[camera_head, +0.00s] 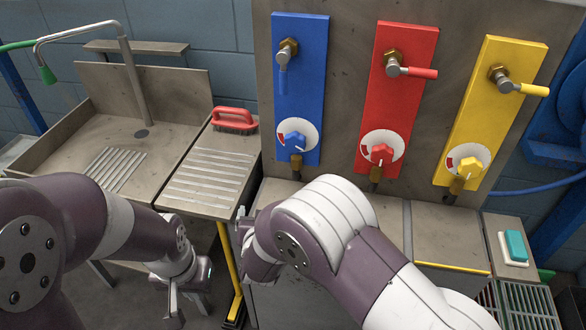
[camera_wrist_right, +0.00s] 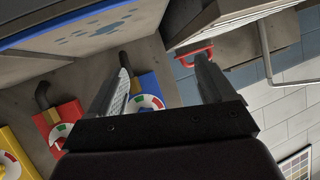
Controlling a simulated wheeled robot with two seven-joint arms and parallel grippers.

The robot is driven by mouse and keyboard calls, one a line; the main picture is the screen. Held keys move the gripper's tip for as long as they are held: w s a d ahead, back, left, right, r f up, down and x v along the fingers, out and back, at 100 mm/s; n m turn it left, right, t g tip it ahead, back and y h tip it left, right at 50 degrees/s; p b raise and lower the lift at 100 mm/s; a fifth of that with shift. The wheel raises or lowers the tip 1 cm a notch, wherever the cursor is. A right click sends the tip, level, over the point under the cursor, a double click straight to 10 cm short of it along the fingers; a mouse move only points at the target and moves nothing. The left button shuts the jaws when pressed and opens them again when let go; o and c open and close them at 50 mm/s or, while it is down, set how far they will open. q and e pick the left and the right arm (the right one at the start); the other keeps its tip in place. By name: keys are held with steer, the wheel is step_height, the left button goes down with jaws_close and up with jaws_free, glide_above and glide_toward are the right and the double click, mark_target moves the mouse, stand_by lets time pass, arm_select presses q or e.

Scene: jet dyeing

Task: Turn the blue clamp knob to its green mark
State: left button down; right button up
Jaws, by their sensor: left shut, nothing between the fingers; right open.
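The blue clamp knob (camera_head: 295,139) sits on a white dial low on the blue panel (camera_head: 300,85). A red patch shows at the dial's left; I cannot make out a green mark there. In the right wrist view, the blue knob's white dial (camera_wrist_right: 148,102) shows green and red patches, and a finger partly covers the knob. My right gripper (camera_head: 242,214) is below and left of the knob, apart from it, largely hidden by its arm. Its fingers are open and empty in the wrist view (camera_wrist_right: 164,68). My left gripper (camera_head: 174,300) is shut and empty, low at the left.
Red (camera_head: 382,153) and yellow (camera_head: 468,167) knobs sit on panels to the right, with levers above. Brass fittings stick out below the knobs. A red-handled brush (camera_head: 234,119) lies by the sink (camera_head: 80,132).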

mark_target(294, 145)
steer(key=w+d+r+m+t+h, duration=0.3)
steer(key=d+r+m+t+h, duration=0.15)
steer(key=r, duration=0.45)
steer(key=shift+n+h, duration=0.25)
steer(key=shift+h, duration=0.1)
steer(key=x, duration=0.4)
steer(key=p+x, duration=0.1)
steer(key=x, duration=0.3)
steer(key=r+p+x, duration=0.1)
steer(key=x, duration=0.3)
steer(key=shift+w+d, duration=0.25)
steer(key=shift+d, duration=0.2)
steer(key=c, duration=1)
